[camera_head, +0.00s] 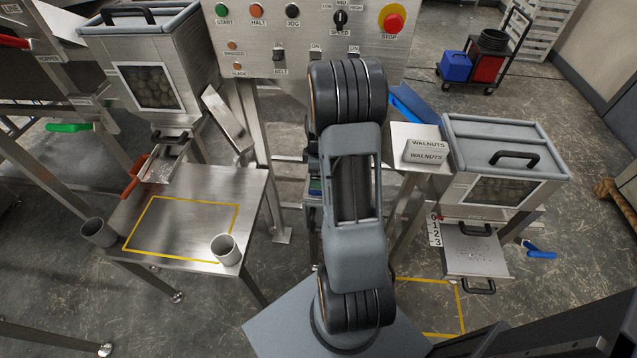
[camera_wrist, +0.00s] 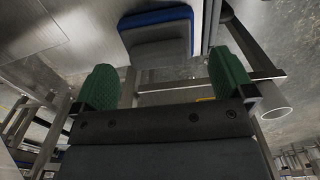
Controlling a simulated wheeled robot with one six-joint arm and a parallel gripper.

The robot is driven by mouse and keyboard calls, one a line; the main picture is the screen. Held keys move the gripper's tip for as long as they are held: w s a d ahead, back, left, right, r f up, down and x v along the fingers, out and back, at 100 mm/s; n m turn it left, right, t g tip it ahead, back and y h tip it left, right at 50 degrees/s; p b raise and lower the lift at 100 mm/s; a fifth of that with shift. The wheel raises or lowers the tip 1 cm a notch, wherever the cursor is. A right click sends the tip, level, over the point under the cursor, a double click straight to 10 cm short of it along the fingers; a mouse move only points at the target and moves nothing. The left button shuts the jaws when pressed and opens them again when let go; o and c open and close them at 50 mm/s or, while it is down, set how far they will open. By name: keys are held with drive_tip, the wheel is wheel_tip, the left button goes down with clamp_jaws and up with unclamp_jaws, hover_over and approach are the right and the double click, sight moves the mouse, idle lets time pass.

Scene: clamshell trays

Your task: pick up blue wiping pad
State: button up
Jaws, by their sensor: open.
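In the wrist view a grey block with a blue edge (camera_wrist: 157,17), which looks like the blue wiping pad, lies on a pale metal surface beyond my fingertips. My gripper (camera_wrist: 165,88) is open, with its two green ribbed fingers apart and nothing between them. The pad is ahead of the gap and I see no contact. In the head view my own arm hides the gripper, and I cannot make out the pad there for sure.
A steel table (camera_head: 180,255) at left carries two grey cups, one (camera_head: 226,249) near its front corner. A control panel (camera_head: 300,38) stands behind my arm. A walnut hopper (camera_head: 508,150) stands at right, beside a WALNUTS block (camera_head: 425,152).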

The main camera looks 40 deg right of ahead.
drive_tip(key=shift+w+f, duration=0.15)
drive_tip(key=shift+f, duration=2.35)
drive_tip(key=shift+c, duration=0.5)
drive_tip(key=c, duration=0.6)
drive_tip(key=shift+r, duration=0.1)
